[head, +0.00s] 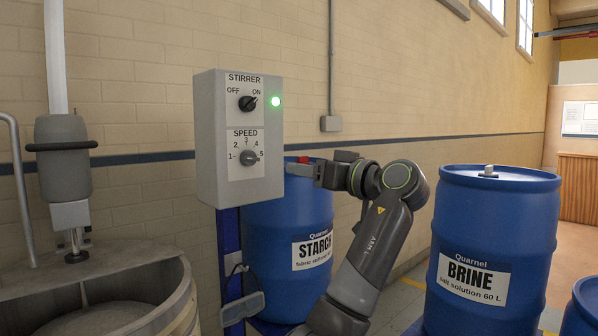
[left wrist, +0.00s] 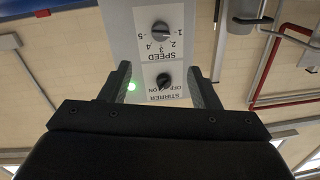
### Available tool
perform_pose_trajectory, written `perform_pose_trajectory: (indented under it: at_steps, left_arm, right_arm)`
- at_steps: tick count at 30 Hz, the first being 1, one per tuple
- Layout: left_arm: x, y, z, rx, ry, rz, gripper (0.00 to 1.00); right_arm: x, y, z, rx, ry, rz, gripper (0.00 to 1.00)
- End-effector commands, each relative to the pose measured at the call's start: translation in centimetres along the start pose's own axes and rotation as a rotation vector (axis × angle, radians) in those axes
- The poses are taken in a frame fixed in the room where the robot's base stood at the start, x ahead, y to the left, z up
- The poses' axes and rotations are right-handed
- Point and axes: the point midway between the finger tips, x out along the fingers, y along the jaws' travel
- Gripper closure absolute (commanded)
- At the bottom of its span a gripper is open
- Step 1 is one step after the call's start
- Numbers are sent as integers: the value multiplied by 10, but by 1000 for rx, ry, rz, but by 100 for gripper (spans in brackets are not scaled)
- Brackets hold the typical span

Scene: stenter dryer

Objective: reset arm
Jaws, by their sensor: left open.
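My left gripper (head: 304,169) is just right of the grey control box (head: 209,140) in the head view, with its fingers towards the box. In the left wrist view my left gripper (left wrist: 160,82) is open and empty, its two fingers apart with the box beyond them. The box appears upside down there. The stirrer knob (head: 248,103) is turned towards ON, and a green lamp (head: 275,101) beside it is lit. The speed knob (head: 249,158) seems to point near 5. My right gripper is not in view.
A blue STARCH barrel (head: 265,235) stands behind my left arm. A blue BRINE barrel (head: 495,215) stands to its right, with part of another barrel (head: 582,310) at the right edge. A round vat (head: 180,300) with a stirrer motor (head: 63,165) is at the left.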

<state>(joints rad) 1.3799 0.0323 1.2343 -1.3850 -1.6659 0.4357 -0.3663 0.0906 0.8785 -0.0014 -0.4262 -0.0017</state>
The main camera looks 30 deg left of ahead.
Motion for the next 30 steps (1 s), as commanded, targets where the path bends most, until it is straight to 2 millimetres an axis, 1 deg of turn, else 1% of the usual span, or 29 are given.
perform_pose_trajectory:
  at_steps: [9,14,15,17,20,23,24,26,27,29,30]
  left_arm:
    - [-2,0,0,-1,0,1,44]
    - [-2,0,0,-1,0,1,44]
    - [-1,0,1,1,-1,1,44]
    - [1,2,7,8,-6,6,44]
    - [9,10,34,40,-34,32,44]
    - [22,21,84,96,-84,82,44]
    - [28,24,108,121,-108,107,44]
    - [35,28,146,162,-147,147,44]
    - [39,29,170,187,-172,173,44]
    - [44,29,207,223,-210,212,44]
    - [47,28,231,248,-235,238,44]
  right_arm:
    - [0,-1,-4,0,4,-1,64]
    - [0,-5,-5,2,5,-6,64]
    - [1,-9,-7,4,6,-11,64]
    - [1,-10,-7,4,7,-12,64]
    - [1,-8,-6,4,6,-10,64]
    - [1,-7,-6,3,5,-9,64]
    - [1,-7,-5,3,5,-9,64]
    - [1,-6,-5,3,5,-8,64]
    - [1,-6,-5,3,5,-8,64]
    - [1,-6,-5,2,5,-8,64]
    - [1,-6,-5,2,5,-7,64]
